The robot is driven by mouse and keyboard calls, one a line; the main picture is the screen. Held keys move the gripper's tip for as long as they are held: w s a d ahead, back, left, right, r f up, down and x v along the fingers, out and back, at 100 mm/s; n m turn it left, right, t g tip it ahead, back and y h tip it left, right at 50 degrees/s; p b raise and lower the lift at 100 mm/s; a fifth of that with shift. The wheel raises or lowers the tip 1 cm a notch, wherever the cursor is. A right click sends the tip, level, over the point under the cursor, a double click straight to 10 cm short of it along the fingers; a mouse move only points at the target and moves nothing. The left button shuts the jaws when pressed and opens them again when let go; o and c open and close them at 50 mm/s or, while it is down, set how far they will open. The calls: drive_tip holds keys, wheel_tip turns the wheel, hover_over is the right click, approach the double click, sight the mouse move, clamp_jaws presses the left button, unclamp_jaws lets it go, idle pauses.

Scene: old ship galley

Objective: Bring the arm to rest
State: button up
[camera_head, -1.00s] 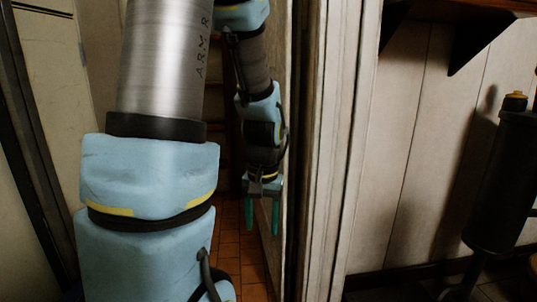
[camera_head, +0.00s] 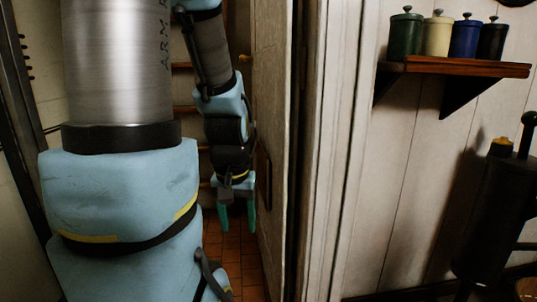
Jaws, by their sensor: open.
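My arm stands large on the left of the head view, with its far part hanging down in a doorway. My gripper (camera_head: 238,214) points down at the end of it, with two green fingers apart and nothing visible between them. It hangs above the tiled floor, left of the open door's face. The near arm links hide part of the doorway.
A wooden door (camera_head: 272,150) stands just right of my gripper, by a pale frame (camera_head: 335,140). Orange floor tiles (camera_head: 240,262) show below. A wooden shelf (camera_head: 455,68) holds several lidded canisters (camera_head: 437,36). A dark device (camera_head: 492,215) stands at the right.

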wheel_tip(320, 180, up, 25)
drive_tip(key=p, duration=2.2)
drive_tip(key=shift+f, duration=0.1)
